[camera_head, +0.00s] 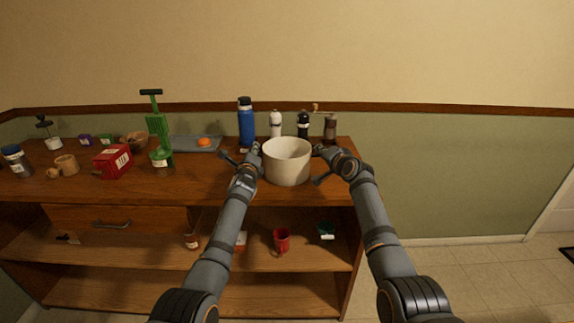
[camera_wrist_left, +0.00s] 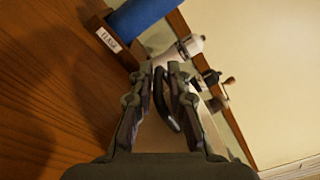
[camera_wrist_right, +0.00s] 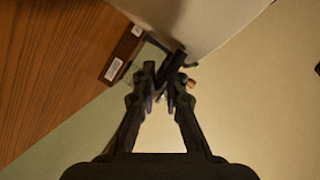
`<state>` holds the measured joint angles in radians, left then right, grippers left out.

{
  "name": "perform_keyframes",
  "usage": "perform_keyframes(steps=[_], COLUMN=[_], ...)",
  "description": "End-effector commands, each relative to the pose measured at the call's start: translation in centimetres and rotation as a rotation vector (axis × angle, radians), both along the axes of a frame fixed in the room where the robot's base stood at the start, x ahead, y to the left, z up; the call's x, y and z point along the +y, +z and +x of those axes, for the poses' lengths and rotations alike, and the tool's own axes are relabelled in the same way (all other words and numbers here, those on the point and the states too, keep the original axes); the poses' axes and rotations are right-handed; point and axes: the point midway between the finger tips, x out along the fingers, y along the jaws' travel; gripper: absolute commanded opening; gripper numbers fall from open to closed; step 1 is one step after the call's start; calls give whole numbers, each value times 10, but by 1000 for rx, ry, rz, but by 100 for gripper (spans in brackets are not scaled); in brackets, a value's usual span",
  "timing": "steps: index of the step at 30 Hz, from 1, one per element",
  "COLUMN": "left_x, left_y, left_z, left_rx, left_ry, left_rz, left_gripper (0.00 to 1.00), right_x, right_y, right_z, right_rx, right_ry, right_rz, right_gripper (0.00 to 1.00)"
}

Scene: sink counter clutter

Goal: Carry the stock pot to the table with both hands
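The cream stock pot (camera_head: 287,162) is upright at the front right of the wooden counter (camera_head: 215,180); I cannot tell whether its base touches the wood. My left gripper (camera_head: 253,150) is at its left side. In the left wrist view the fingers (camera_wrist_left: 167,72) close around a dark curved handle (camera_wrist_left: 165,105). My right gripper (camera_head: 325,152) is at its right side. In the right wrist view the fingers (camera_wrist_right: 164,75) close around a dark handle (camera_wrist_right: 174,66) beside the pale pot wall (camera_wrist_right: 195,20). No separate table is visible.
Behind the pot stand a blue flask (camera_head: 246,124), a white bottle (camera_head: 276,125), a dark bottle (camera_head: 303,126) and a mill (camera_head: 330,128). Open floor (camera_head: 480,265) is at right.

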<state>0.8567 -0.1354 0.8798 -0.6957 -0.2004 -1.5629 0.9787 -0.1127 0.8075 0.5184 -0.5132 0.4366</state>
Motion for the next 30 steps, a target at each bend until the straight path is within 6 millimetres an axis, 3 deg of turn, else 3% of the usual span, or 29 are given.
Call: perform_keyframes(steps=[19, 30], left_x=[1, 1], left_y=[0, 39], left_z=[0, 0], left_rx=[3, 0], left_ry=[1, 1], left_rz=[2, 3], left_gripper=[0, 0], right_x=[-1, -1], right_y=[3, 41], right_z=[0, 0], right_rx=[-3, -4], right_ry=[-1, -1], right_rz=[-2, -2], right_gripper=[0, 0])
